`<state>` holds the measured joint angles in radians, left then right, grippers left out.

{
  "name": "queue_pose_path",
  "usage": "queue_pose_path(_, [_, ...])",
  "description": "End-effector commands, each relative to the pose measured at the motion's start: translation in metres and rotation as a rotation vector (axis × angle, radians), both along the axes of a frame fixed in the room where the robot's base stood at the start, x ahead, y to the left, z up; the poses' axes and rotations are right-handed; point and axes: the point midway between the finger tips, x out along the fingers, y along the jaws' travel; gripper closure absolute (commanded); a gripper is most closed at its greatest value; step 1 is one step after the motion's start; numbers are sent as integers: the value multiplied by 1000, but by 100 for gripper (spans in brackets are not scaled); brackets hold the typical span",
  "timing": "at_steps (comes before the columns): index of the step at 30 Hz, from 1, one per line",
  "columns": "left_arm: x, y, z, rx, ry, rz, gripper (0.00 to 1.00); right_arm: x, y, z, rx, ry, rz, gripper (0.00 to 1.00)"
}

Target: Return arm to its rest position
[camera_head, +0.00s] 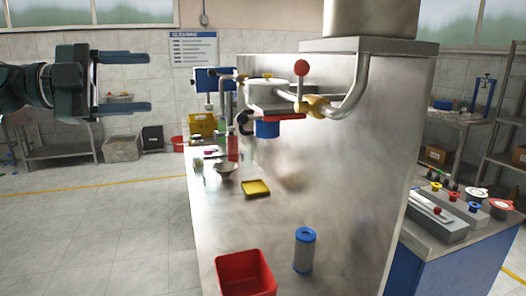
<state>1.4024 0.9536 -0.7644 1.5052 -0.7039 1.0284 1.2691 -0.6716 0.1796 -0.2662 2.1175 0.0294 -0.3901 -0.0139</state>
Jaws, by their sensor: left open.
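My left gripper (142,82) is at the upper left of the head view, pointing right, with its two dark fingers spread wide apart. Nothing is held between the fingers; the background shelf and wall show through the gap. It is raised in the air to the left of the steel bench (215,225), apart from it and from everything on it. My left arm (25,88) comes in from the left edge. My right gripper is not in view.
The tall steel machine housing (345,160) carries a pipe and a red-knobbed lever (301,68). On the bench are a red bin (246,272), a blue-capped filter cartridge (304,250), a yellow tray (256,187) and a bowl (225,169). Open floor lies left of the bench.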

Motion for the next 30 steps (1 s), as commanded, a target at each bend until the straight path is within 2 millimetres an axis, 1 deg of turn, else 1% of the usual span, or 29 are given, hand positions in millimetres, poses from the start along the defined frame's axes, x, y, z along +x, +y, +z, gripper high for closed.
queue_pose_path(1, [4,-11,-13,-30,13,-19,38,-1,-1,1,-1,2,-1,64])
queue_pose_path(5, [13,-34,-41,-120,28,-45,38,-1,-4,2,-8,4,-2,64])
queue_pose_path(8, [19,-51,-67,-207,52,-49,38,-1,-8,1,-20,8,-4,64])
queue_pose_path(11, [23,-69,-99,-315,89,-32,38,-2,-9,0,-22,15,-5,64])
queue_pose_path(14, [26,-85,-140,-440,151,19,38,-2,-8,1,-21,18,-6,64])
queue_pose_path(15, [26,-89,-157,-490,180,52,38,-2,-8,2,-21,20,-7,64])
queue_pose_path(17, [26,-93,-184,-556,229,111,38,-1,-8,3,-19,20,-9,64])
queue_pose_path(18, [25,-96,-202,-597,266,156,38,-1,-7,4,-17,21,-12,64])
queue_pose_path(20, [21,-97,-231,-649,324,232,38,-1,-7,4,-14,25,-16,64])
queue_pose_path(21, [18,-97,-252,-678,368,289,38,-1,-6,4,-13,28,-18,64])
queue_pose_path(23, [11,-96,-284,-712,436,378,38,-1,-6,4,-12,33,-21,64])
queue_pose_path(24, [5,-95,-306,-728,485,441,38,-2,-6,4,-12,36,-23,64])
queue_pose_path(26, [-7,-92,-339,-742,563,540,38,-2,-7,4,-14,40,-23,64])
queue_pose_path(27, [-18,-90,-362,-743,617,605,38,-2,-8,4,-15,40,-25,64])
queue_pose_path(29, [-36,-86,-397,-735,704,707,38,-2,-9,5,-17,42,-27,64])
queue_pose_path(30, [-51,-83,-420,-722,762,774,38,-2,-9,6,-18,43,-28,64])
